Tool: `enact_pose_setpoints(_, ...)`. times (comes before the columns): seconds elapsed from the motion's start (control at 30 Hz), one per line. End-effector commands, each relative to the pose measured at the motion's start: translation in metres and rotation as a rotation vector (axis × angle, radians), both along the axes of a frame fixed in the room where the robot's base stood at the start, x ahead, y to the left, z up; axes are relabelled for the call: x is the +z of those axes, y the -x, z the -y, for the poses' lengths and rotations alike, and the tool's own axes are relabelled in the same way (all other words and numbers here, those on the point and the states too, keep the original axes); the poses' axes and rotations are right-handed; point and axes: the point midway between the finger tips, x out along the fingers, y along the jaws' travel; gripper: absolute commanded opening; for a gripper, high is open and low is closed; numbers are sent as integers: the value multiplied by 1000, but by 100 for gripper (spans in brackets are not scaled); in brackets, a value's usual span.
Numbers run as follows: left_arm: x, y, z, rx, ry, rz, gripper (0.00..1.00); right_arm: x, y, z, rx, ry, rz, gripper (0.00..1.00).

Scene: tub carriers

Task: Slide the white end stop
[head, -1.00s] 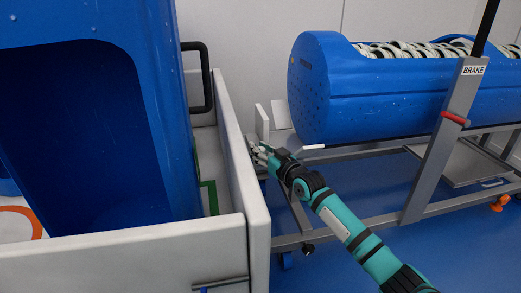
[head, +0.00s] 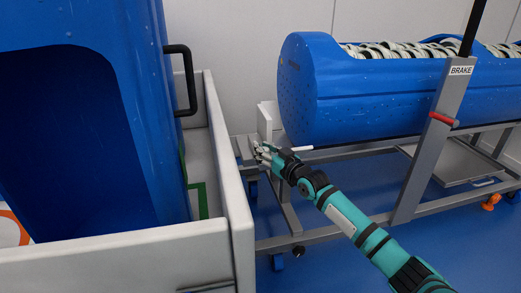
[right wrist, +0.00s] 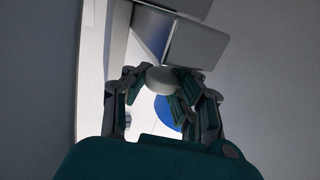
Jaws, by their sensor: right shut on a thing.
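The white end stop (head: 265,121) is an upright pale block at the left end of the lying blue tub (head: 305,90), above the grey frame of its carrier. My right gripper (head: 262,154) is just below the stop and partly hides its lower part. In the right wrist view, my right gripper (right wrist: 160,90) is shut on a pale round knob (right wrist: 161,79). A grey-white block (right wrist: 194,46) shows just beyond the knob there. How the knob joins the stop is hidden. My left gripper is not in view.
A white-walled carrier (head: 236,205) holding an upright blue tub (head: 140,110) with a black handle (head: 183,82) stands close on the left. A brake post (head: 428,150) with a red handle (head: 443,119) stands on the right. Blue floor (head: 350,265) is clear in front.

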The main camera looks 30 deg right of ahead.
Motion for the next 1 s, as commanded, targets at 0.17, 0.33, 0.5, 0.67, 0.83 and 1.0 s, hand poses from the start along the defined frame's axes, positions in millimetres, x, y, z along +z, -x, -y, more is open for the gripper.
enact_pose_setpoints(0.17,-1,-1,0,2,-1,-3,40,-4,1,-5,8,-3,-7,33)
enact_pose_setpoints(0.33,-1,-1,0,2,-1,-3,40,-3,1,-4,6,-2,-6,50)
enact_pose_setpoints(0.5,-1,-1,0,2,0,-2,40,-2,0,-3,5,-1,-4,50)
enact_pose_setpoints(0.67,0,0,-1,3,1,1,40,-3,6,-2,5,-1,-5,50)
enact_pose_setpoints(0.83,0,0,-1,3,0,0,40,-4,31,2,5,0,-6,50)
enact_pose_setpoints(1.0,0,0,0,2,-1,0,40,-5,68,6,5,0,-9,50)
